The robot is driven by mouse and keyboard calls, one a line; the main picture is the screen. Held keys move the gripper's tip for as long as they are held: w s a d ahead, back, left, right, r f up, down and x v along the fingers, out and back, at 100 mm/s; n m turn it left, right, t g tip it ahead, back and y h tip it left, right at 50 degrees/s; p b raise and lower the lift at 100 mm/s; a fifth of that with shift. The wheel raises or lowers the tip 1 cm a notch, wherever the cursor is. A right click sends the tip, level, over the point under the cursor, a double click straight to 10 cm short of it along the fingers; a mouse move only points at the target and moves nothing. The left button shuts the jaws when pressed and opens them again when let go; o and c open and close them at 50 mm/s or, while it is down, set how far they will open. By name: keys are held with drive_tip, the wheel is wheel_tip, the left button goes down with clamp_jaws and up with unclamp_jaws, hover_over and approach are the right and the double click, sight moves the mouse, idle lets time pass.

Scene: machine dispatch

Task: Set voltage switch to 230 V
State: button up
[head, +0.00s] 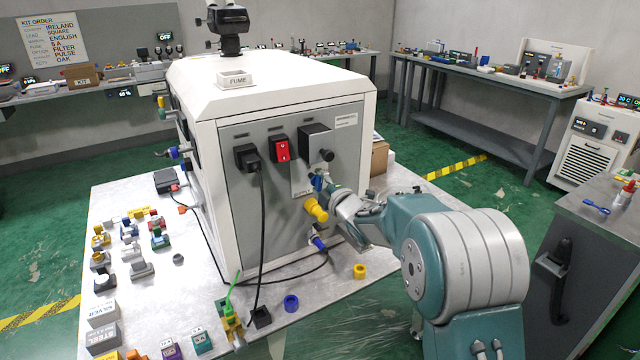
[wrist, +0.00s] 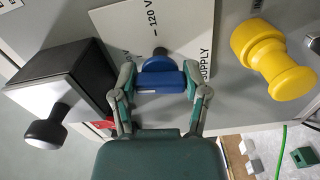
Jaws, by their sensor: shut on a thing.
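The blue voltage switch (wrist: 158,76) sits on a white label plate (wrist: 195,30) on the machine's grey panel. "120 V" reads on the plate just above the switch in the wrist view, and "SUPPLY" to its right; other lettering at left is mostly hidden. I cannot tell which setting the switch points to. My gripper (wrist: 160,84) is shut on the switch, one finger on each side. In the head view the switch (head: 318,182) shows small and partly hidden by my gripper (head: 332,192).
A yellow knob (head: 316,209) is close to the right of the switch in the wrist view. A black box with a round knob (head: 313,142) is close on the other side. A red rocker switch (head: 281,149) and a black plug (head: 248,157) are farther left on the panel.

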drive_tip(key=shift+a+f+n, duration=0.15)
drive_tip(key=shift+f+n, duration=0.05)
drive_tip(key=shift+n, duration=0.6)
drive_tip(key=shift+s+f, duration=0.1)
drive_tip(key=o, duration=1.2)
drive_tip(key=shift+c, duration=0.2)
drive_tip(key=shift+a, duration=0.1)
drive_tip(key=shift+s+d, duration=0.3)
drive_tip(key=shift+d, duration=0.1)
drive_tip(key=v, duration=1.1)
